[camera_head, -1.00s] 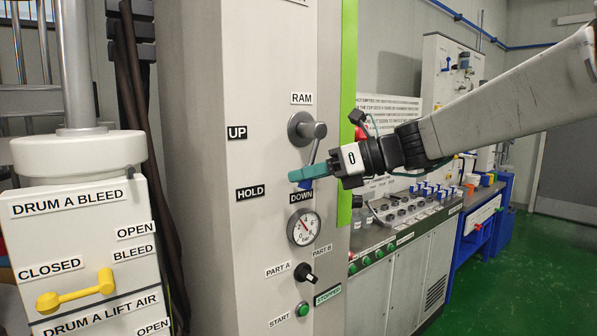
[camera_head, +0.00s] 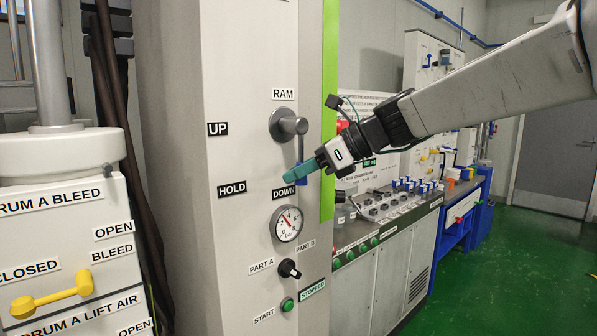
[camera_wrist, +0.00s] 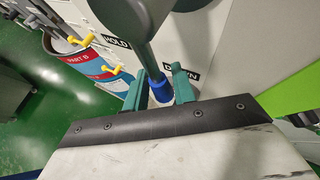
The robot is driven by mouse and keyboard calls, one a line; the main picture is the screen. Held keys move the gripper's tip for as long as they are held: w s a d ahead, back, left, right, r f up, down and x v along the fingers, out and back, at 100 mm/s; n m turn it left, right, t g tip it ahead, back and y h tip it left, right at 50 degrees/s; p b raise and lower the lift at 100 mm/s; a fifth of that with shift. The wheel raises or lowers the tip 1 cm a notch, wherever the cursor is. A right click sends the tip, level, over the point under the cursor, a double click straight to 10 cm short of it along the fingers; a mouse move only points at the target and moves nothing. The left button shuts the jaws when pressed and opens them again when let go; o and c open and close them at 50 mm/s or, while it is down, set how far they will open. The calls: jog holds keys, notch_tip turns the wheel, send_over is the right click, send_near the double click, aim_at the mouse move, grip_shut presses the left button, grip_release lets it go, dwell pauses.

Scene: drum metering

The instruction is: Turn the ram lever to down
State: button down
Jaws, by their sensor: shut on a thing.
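The ram lever has a grey hub (camera_head: 287,124) on the panel below the RAM label. Its handle hangs downward, with a blue end part (camera_head: 300,172) just above and right of the DOWN label (camera_head: 283,191). My gripper (camera_head: 301,172) has teal fingers shut on the lever near its blue part. In the wrist view, the blue part (camera_wrist: 159,87) sits between the two fingers, with the grey shaft above it. The HOLD label (camera_head: 232,189) is left of the gripper. The UP label (camera_head: 217,129) is higher on the left.
Below the lever are a pressure gauge (camera_head: 286,224), a PART A/B selector (camera_head: 289,269) and a green start button (camera_head: 287,304). A yellow bleed lever (camera_head: 51,296) is on the drum unit at left. A bench (camera_head: 390,215) runs back at right over open green floor.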

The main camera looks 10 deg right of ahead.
jog(key=c, duration=1.1)
grip_release()
jog(key=shift+c, duration=0.2)
jog(key=shift+d, duration=0.1)
jog(key=v, duration=0.7)
jog(key=shift+d+r, duration=0.2)
jog(key=shift+d, duration=0.1)
jog(key=shift+s, duration=0.15)
jog(key=s+d+f+n+g+h, duration=0.1)
jog(key=s+d+f+n+h, duration=0.2)
jog(key=s+f+n, duration=0.4)
jog(key=s+d+f+n+g+h, duration=0.1)
jog(key=s+d+f+n+h, duration=0.3)
jog(key=s+f+n, duration=0.4)
jog(key=s+d+f+n+g+h, duration=0.1)
jog(key=s+d+f+n+h, duration=0.3)
jog(key=s+f+n, duration=0.3)
jog(key=s+d, duration=0.1)
jog(key=s, duration=0.4)
jog(key=shift+s+f, duration=0.35)
